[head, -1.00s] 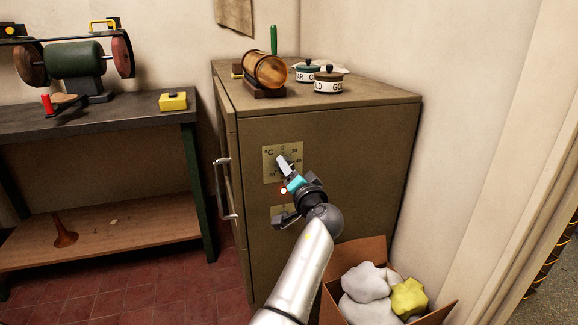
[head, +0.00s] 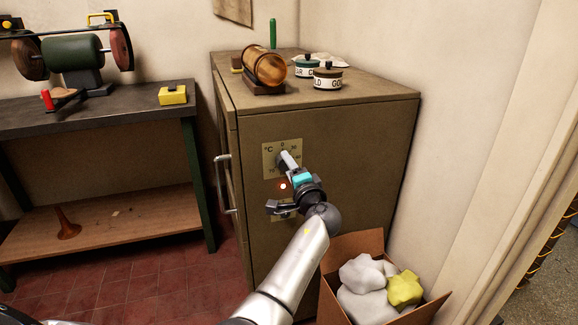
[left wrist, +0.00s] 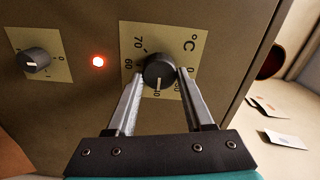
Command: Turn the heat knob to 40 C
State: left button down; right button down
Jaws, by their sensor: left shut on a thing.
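The heat knob (left wrist: 159,70) is a dark round knob with a white pointer line, on a pale °C scale plate (left wrist: 192,30) on the brown cabinet front. The plate also shows in the head view (head: 270,172). My left gripper (head: 287,160) is shut on the knob, one finger on each side, as the left wrist view (left wrist: 159,78) shows. The fingers hide much of the knob in the head view. My right gripper is out of view.
A red lamp (left wrist: 97,61) glows beside the plate, with a second knob (left wrist: 36,60) beyond it. The cabinet (head: 340,150) carries a copper cylinder (head: 264,67) and lidded pots (head: 327,80). A box of rags (head: 345,255) stands at the cabinet's foot. A workbench (head: 140,105) is at left.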

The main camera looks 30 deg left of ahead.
pick_arm(q)
jog(key=shift+r, duration=0.1)
jog(key=shift+c, duration=1.5)
grip_release()
jog(key=p+v, duration=0.3)
jog(key=v, duration=1.2)
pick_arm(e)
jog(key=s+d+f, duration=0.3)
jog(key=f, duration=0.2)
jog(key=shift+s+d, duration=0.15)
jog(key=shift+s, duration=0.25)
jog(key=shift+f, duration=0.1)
